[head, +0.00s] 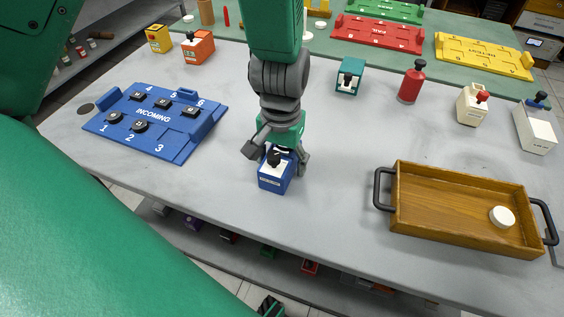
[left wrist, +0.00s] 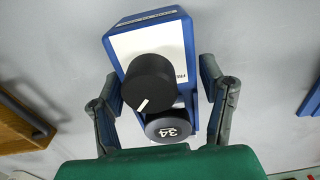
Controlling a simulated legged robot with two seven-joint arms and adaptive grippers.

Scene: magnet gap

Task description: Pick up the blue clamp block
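The blue clamp block (head: 272,181) stands on the grey table near its front edge, with a white top and a black knob. My left gripper (head: 278,158) is above it and pointing down, its fingers spread on either side. In the left wrist view the block (left wrist: 150,45) lies between the two open fingers (left wrist: 160,82), with a small gap visible at the right finger; contact at the left finger is unclear. A dark round disc marked 34 (left wrist: 168,127) shows at the block's near end, partly covered by the knob. My right gripper is not in view.
A blue INCOMING tray (head: 180,143) with several black discs is at left. A wooden tray (head: 440,209) with black handles and a white disc is at right. A teal block (head: 348,80) and red bottle (head: 411,83) stand behind. The table around the block is clear.

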